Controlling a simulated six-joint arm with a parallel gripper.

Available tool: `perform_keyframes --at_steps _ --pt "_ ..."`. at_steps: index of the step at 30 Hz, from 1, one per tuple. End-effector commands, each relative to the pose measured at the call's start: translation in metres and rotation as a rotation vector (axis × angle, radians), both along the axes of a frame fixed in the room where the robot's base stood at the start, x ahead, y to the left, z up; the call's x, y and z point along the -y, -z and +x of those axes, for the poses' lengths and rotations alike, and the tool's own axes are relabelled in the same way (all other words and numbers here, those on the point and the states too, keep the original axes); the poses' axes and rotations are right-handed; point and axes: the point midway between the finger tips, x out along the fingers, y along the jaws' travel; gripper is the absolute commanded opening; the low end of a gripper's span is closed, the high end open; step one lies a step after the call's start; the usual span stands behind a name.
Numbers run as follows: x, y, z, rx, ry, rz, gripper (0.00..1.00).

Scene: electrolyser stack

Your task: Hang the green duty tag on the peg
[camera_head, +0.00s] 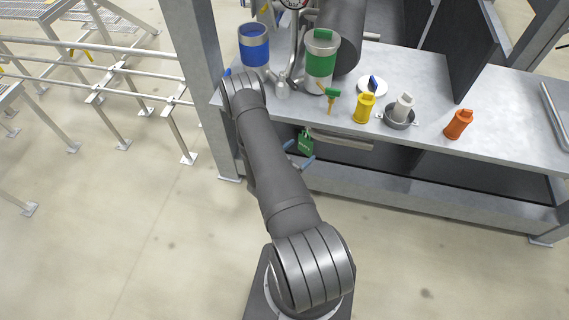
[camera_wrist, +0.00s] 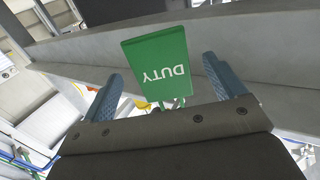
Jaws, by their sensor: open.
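The green duty tag (camera_head: 305,142) is at the front edge of the bench, just below the top. In the wrist view the tag (camera_wrist: 157,62) shows its face with white "DUTY" lettering upside down. In the wrist view the tag lies between and beyond the fingertips of my gripper (camera_wrist: 164,80), with a gap on both sides.
The grey bench (camera_head: 430,155) holds a blue canister (camera_head: 254,56), a green-banded canister (camera_head: 321,68), a green-handled valve (camera_head: 332,95), a yellow fitting (camera_head: 364,108), a white fitting in a grey dish (camera_head: 400,118) and an orange fitting (camera_head: 458,124). Metal railings (camera_head: 120,70) stand left. Floor in front is clear.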

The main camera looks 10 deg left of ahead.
Motion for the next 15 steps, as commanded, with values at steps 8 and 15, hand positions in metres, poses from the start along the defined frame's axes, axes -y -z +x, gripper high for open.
perform_keyframes --at_steps 8,15 --pt "-0.024 0.0 -0.04 -0.002 -0.005 -0.001 0.88" --pt "-0.045 0.0 -0.076 0.0 -0.006 -0.001 0.88"
